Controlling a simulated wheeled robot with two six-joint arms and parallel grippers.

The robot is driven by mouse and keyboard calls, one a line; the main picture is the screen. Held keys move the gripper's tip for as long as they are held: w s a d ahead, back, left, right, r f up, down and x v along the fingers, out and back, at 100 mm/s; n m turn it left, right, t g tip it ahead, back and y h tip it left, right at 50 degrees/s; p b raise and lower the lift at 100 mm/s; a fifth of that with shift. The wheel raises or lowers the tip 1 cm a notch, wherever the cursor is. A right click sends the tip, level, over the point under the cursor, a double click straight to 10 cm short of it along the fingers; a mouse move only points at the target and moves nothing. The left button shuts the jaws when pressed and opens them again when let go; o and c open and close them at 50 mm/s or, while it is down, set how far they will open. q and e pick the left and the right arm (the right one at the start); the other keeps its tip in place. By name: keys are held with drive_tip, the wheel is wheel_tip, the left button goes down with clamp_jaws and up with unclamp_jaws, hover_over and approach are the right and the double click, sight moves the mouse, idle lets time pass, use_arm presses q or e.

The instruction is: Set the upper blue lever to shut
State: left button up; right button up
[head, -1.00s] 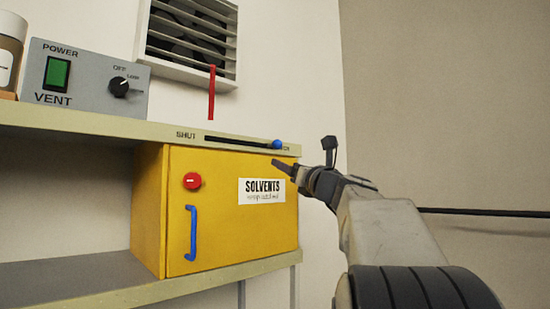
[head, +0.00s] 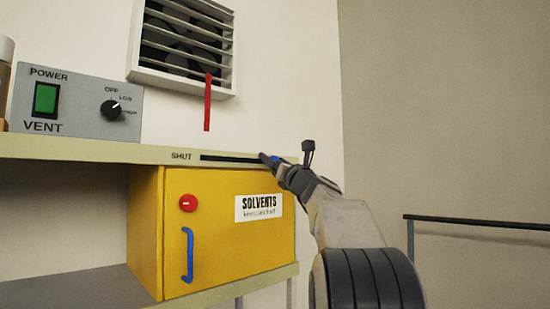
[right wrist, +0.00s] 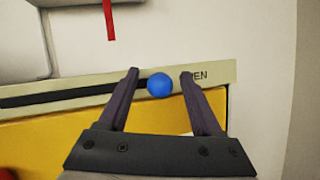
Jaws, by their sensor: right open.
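The upper blue lever shows as a round blue knob (right wrist: 160,84) in the right wrist view, at the right end of a dark slot (right wrist: 70,97) in the shelf edge, by the "OPEN" label. In the head view the knob (head: 275,158) is mostly hidden by my gripper. The "SHUT" label (head: 181,156) is at the slot's left end. My right gripper (right wrist: 160,75) is open, with one finger on each side of the knob. I cannot tell whether either finger touches it. My left gripper is not in view.
Below the shelf is a yellow solvents cabinet (head: 215,265) with a red button (head: 188,203) and a blue handle (head: 187,255). A grey vent power box (head: 75,105) stands on the shelf. A red strip (head: 208,105) hangs from the wall vent (head: 185,45). A dark rail (head: 480,223) is at right.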

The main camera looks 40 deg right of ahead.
clamp_jaws()
idle(1.4)
